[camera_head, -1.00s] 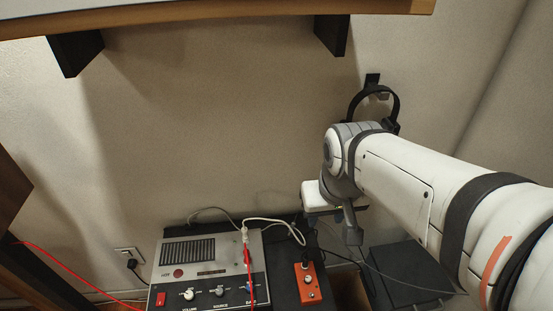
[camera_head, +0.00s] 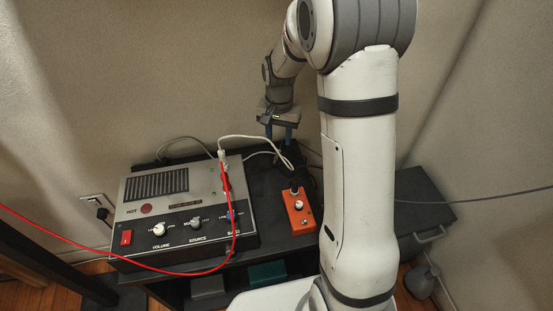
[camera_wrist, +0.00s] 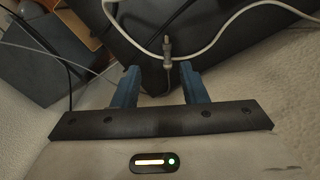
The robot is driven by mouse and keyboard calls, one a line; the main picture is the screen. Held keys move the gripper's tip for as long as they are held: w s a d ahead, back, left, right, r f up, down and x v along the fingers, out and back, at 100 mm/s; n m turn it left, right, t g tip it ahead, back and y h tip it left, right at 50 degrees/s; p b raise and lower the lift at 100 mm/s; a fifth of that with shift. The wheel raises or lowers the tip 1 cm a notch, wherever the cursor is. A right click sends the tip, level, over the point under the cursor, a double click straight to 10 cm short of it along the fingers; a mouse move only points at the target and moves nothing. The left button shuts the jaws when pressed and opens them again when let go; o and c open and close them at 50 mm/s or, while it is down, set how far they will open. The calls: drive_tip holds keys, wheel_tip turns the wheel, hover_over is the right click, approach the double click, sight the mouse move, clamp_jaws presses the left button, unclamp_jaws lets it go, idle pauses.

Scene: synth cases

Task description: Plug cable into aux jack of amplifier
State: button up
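The grey amplifier (camera_head: 205,176) sits on the black table, with knobs and a red switch along its front. A red cable (camera_head: 235,235) and a white cable (camera_head: 262,139) meet its top face near the right side; which jack is the aux one I cannot tell. My gripper (camera_head: 281,137) points down over the table's back edge, right of the amplifier. In the wrist view my gripper (camera_wrist: 160,68) is open, its blue fingers apart. A small grey plug (camera_wrist: 167,48) lies just beyond the fingertips, its thin lead running back between them; neither finger visibly touches it.
An orange pedal (camera_head: 299,212) with a black plug stands right of the amplifier. A black box (camera_head: 425,200) stands farther right. The wall is close behind the table. The white cable loops past the grey plug in the wrist view.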

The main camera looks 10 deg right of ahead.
sight(275, 158)
drive_tip(key=f, duration=0.3)
drive_tip(key=f+b, duration=0.1)
drive_tip(key=f, duration=0.2)
drive_tip(key=w+f+b, duration=0.1)
drive_tip(key=f, duration=0.2)
drive_tip(key=shift+a+f, duration=0.15)
drive_tip(key=shift+a, duration=0.25)
clamp_jaws()
